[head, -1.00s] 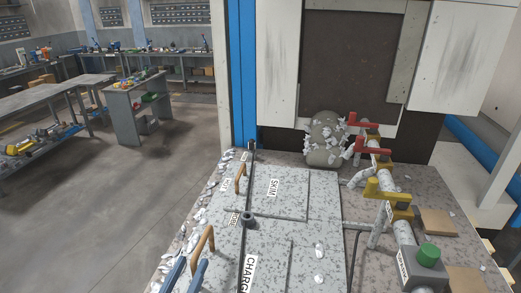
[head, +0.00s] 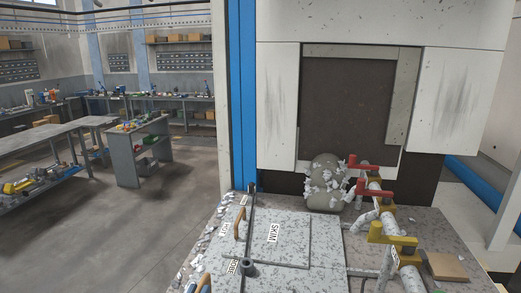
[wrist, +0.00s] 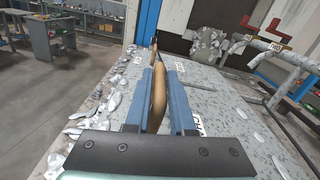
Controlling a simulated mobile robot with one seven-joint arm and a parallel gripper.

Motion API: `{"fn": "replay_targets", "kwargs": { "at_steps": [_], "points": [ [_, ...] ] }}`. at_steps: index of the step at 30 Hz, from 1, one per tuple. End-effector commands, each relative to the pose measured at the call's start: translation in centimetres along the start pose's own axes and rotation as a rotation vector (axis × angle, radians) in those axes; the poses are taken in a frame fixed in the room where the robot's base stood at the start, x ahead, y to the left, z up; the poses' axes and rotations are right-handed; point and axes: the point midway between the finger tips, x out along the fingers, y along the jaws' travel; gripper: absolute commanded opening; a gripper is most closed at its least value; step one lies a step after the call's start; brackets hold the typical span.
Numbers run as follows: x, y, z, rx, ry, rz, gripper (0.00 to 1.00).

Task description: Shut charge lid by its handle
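A tan, rod-like handle (wrist: 158,95) stands between the two blue fingers of my gripper (wrist: 159,82) in the wrist view. The fingers are apart, one on each side of it, with narrow gaps; I cannot tell whether either touches. In the head view only the top of a tan handle (head: 204,282) shows at the bottom edge, beside a sliver of blue. Part of the charge lid's label (wrist: 197,123) shows just right of the fingers in the wrist view. The lid itself is mostly hidden or out of frame, so its angle is unclear.
The skim lid (head: 295,238) lies flat, with its own tan handle (head: 240,222). A lumpy grey mass (head: 325,183) sits at the back. Metal flakes litter the left edge; open floor (head: 130,230) lies beyond.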

Motion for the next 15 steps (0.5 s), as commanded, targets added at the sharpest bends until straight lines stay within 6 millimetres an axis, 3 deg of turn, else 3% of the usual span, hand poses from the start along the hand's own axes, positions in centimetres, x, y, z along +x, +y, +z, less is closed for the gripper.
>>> {"fn": "replay_targets", "kwargs": {
  "at_steps": [1,3,15],
  "points": [
    [-0.02,0.00,0.00,0.000,0.000,0.000,0.11],
    [-0.02,-0.01,-0.01,0.000,0.000,0.000,0.00],
    [-0.02,0.07,-0.18,-0.007,0.001,0.000,0.00]
  ]
}}
